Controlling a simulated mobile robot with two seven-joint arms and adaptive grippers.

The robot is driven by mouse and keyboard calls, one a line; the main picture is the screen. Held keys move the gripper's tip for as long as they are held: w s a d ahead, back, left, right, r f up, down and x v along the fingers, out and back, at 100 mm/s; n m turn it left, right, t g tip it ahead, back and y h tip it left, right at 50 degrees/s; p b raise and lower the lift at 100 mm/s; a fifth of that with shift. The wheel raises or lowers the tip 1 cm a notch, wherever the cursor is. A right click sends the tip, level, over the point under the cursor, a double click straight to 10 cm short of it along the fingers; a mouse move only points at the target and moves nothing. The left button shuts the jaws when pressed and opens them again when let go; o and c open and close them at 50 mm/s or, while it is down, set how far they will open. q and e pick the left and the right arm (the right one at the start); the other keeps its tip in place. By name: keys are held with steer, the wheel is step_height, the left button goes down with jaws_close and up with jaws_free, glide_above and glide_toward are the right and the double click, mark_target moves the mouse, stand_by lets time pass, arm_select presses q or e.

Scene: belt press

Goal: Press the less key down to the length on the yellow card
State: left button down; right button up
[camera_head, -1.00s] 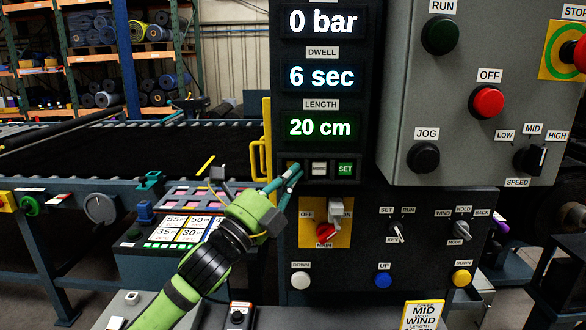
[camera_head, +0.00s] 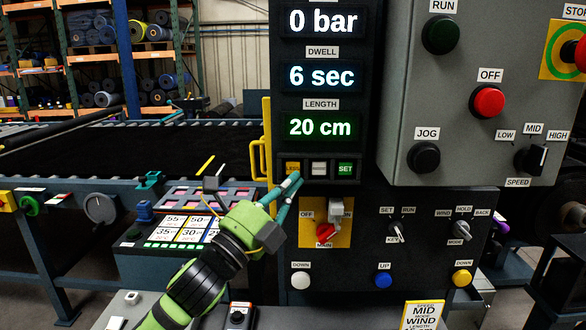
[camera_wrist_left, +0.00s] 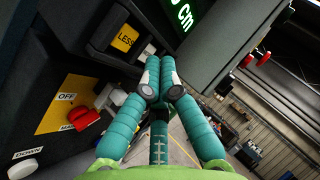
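The yellow LESS key (camera_head: 292,168) is at the left of a row of three keys under the LENGTH display (camera_head: 320,127), which reads 20 cm. It also shows in the left wrist view (camera_wrist_left: 125,39). My left gripper (camera_head: 295,182) is shut and empty, its fingertips just below the LESS key and apart from it. In the left wrist view the fingertips (camera_wrist_left: 159,78) are together. The yellow-edged card (camera_head: 422,314) at the bottom reads speed MID, WIND and length; its length figure is cut off by the picture's edge. My right gripper is not in view.
A yellow handle (camera_head: 258,160) is left of the display column.

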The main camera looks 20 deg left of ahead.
arm_select(q)
steer(key=s, duration=0.2)
steer(key=shift+s+d, duration=0.35)
steer(key=shift+d, duration=0.05)
stand_by(0.4)
